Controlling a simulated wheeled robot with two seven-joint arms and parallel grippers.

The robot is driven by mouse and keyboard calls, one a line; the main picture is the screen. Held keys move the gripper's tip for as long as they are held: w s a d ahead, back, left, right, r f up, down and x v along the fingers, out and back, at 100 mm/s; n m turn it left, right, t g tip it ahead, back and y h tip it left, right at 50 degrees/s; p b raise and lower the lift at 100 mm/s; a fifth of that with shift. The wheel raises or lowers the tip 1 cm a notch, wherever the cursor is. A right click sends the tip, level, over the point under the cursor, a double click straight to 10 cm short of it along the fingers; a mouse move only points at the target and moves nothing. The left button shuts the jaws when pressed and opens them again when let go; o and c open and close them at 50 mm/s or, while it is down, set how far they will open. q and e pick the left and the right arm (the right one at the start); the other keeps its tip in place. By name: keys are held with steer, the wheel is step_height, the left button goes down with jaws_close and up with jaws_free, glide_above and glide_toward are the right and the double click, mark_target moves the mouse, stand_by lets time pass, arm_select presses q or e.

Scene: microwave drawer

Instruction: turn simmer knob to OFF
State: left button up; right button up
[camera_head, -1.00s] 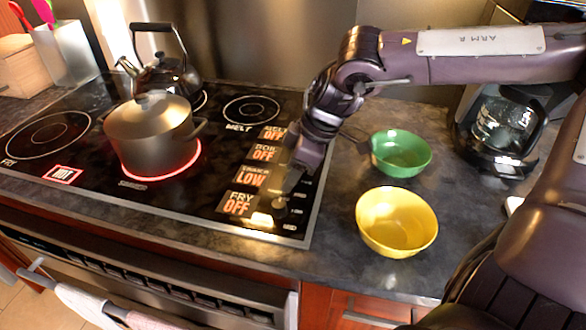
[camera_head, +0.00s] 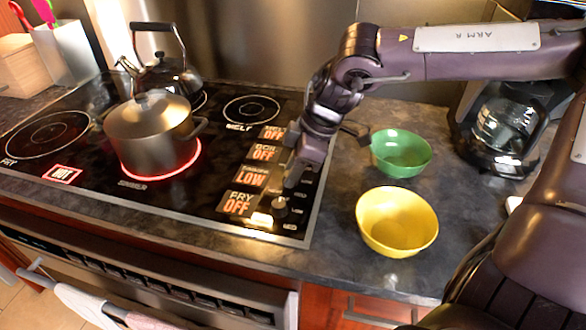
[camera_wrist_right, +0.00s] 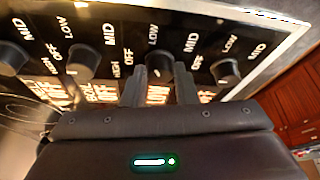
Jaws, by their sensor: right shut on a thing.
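The simmer knob (camera_wrist_right: 160,66) is a dark round knob on the black cooktop's control strip. In the wrist view my right gripper (camera_wrist_right: 153,82) has its two fingers closed around it. In the head view the right gripper (camera_head: 291,181) is lowered onto the strip and hides this knob. The simmer display (camera_head: 251,179) reads LOW in orange. It also shows between the fingers in the wrist view (camera_wrist_right: 157,96). The fry display (camera_head: 238,204) and boil display (camera_head: 264,152) read OFF. My left gripper is not in view.
The fry knob (camera_head: 279,206) sits just in front of the gripper. A lidded pot (camera_head: 150,132) stands on a glowing red burner, with a kettle (camera_head: 168,75) behind it. A green bowl (camera_head: 401,155) and yellow bowl (camera_head: 396,222) stand on the counter to the right.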

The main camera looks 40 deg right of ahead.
steer(key=n+g, duration=0.1)
steer(key=n, duration=0.1)
steer(key=n+g, duration=0.1)
steer(key=n, duration=0.2)
steer(key=shift+w+d+y, duration=0.1)
steer(key=shift+w+y, duration=0.1)
steer(key=shift+y, duration=0.1)
steer(key=n+g, duration=0.1)
steer(key=n, duration=0.3)
steer(key=shift+w+n+g, duration=0.1)
steer(key=shift+n+g, duration=0.2)
steer(key=shift+g, duration=0.1)
steer(key=shift+n+g, duration=0.4)
steer(key=shift+n, duration=0.7)
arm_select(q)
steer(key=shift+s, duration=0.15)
arm_select(e)
steer(key=shift+n, duration=0.3)
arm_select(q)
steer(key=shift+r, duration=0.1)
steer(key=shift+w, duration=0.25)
arm_select(e)
steer(key=o, duration=1)
steer(key=shift+r, duration=0.1)
